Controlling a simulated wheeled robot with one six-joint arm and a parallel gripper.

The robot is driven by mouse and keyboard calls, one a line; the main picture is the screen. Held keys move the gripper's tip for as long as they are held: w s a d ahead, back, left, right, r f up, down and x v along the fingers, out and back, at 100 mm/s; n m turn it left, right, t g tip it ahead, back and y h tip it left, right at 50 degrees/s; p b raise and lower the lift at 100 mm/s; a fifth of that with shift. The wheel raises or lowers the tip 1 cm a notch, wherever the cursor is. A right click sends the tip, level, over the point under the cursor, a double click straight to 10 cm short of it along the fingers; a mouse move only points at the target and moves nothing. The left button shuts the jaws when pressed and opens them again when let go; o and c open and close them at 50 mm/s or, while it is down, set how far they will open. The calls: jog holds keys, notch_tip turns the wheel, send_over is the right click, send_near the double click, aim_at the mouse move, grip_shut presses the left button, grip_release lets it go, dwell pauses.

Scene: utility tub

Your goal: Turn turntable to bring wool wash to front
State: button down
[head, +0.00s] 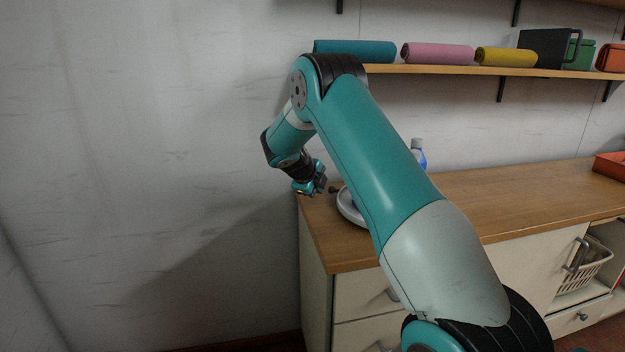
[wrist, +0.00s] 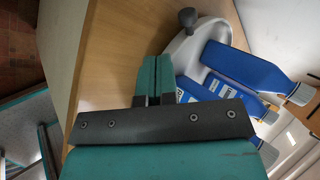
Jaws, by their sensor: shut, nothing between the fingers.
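The white turntable (head: 350,208) stands on the wooden counter near its left end, mostly hidden behind my arm in the head view. In the wrist view its white rim (wrist: 182,48) curves beyond my fingers, with a dark grey knob (wrist: 187,18) at its edge. Several blue bottles stand on it, one large (wrist: 243,66) and others lower in the picture (wrist: 232,95). The labels are too small to read, so I cannot tell which is wool wash. My gripper (wrist: 156,60) is shut and empty beside the turntable; it also shows in the head view (head: 318,188). Contact with the rim is unclear.
The wooden counter (head: 500,195) is clear to the right, up to a red tray (head: 610,167). A shelf (head: 440,69) above holds rolled towels and boxes. The wall is close behind, and the counter's left edge is near my gripper.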

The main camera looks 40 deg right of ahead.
jog(key=d+f, duration=0.2)
jog(key=d, duration=0.1)
jog(key=w+d+f+p, duration=0.1)
jog(key=d, duration=0.1)
jog(key=shift+w+f, duration=0.1)
jog(key=shift+w+d+f, duration=0.2)
jog(key=shift+w+d, duration=0.05)
jog(key=shift+d, duration=0.45)
jog(key=shift+d, duration=0.1)
